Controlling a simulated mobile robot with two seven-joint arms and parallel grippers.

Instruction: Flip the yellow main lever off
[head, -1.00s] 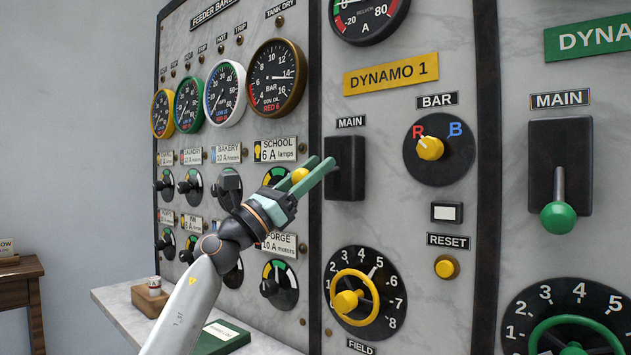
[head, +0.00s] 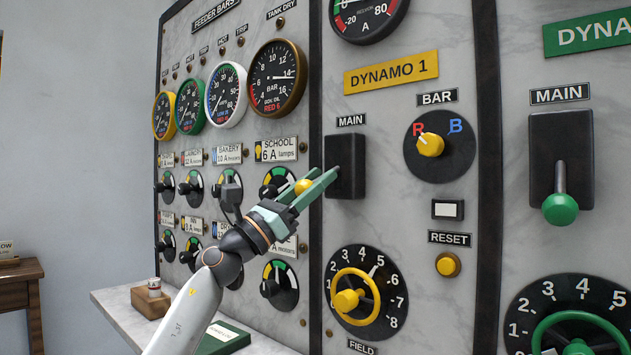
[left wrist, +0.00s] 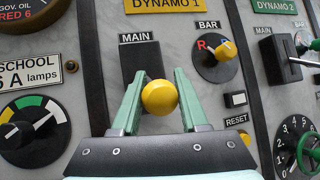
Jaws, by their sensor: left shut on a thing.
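The yellow main lever shows as a round yellow knob (head: 303,187) on the black MAIN plate (head: 346,166) under the DYNAMO 1 sign. My left gripper (head: 312,184) has its green fingers on either side of the knob and is shut on it. In the left wrist view the yellow knob (left wrist: 160,97) sits between the two fingertips, in front of the black plate (left wrist: 141,62). The lever's stem is hidden behind the knob and fingers. My right gripper is not in view.
The DYNAMO 2 main lever with a green knob (head: 560,209) hangs down at the right. A yellow handwheel (head: 355,297) is below, and the BAR selector (head: 440,148) is to the right. Feeder knobs and gauges (head: 276,78) are at the left. A marble shelf (head: 112,300) is below.

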